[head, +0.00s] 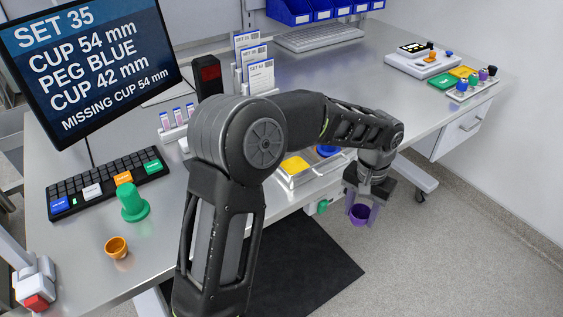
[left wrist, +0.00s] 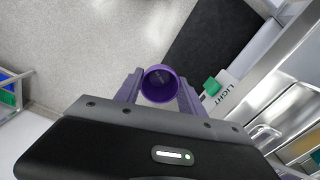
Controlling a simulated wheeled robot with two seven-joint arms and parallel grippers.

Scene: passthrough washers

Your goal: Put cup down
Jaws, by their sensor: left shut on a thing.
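My left gripper (head: 361,204) is shut on a purple cup (head: 359,214) and holds it in the air beyond the table's front edge, above the floor. In the left wrist view the purple cup (left wrist: 160,84) sits between the two fingers of the gripper (left wrist: 160,92), its open mouth facing the camera. An orange cup (head: 117,247) stands on the table at the lower left. A green peg (head: 133,203) with a wide base stands near it. The screen (head: 90,60) reads SET 35, cup 54 mm, peg blue, cup 42 mm, missing cup 54 mm. My right gripper is not in view.
A metal tray (head: 322,171) with yellow and blue parts lies at the table's front edge, partly behind my arm. A keyboard (head: 105,184), a card rack (head: 260,77), a white device (head: 422,60) and a parts board (head: 485,91) stand on the table (head: 400,100). Its right middle is clear.

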